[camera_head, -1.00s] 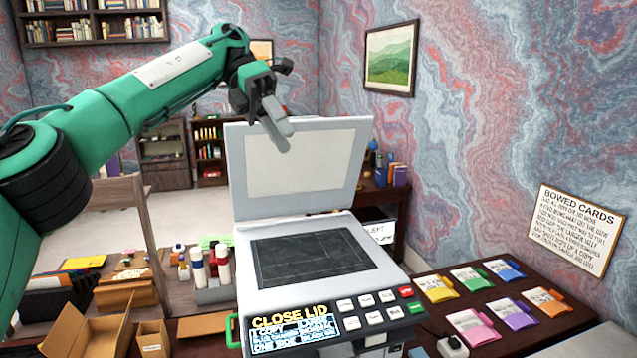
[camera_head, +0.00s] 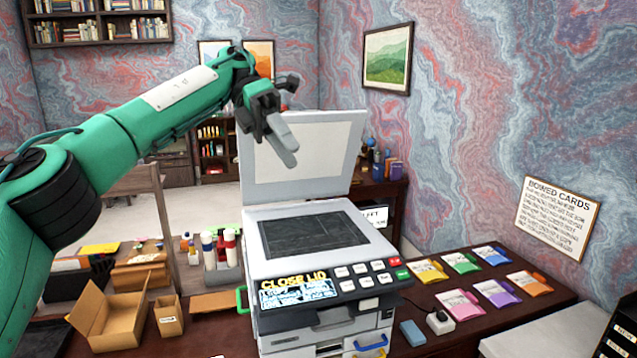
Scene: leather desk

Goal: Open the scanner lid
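The scanner (camera_head: 325,278) stands on the dark desk in the middle of the view. Its lid (camera_head: 325,165) is up, standing nearly upright at the back, and the dark glass bed (camera_head: 312,234) lies bare. The scanner's display (camera_head: 297,290) reads "CLOSE LID" in yellow. My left gripper (camera_head: 285,145) is in front of the raised lid's upper left part, with its grey fingers pointing down. I cannot tell whether it touches the lid or how far apart its fingers are. My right gripper is not in view.
Open cardboard boxes (camera_head: 118,312) and bottles (camera_head: 208,250) stand left of the scanner. Several coloured cards (camera_head: 462,262) lie in rows on the desk to the right. A blue block (camera_head: 412,332) and a small white device (camera_head: 440,321) lie near the scanner's right side.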

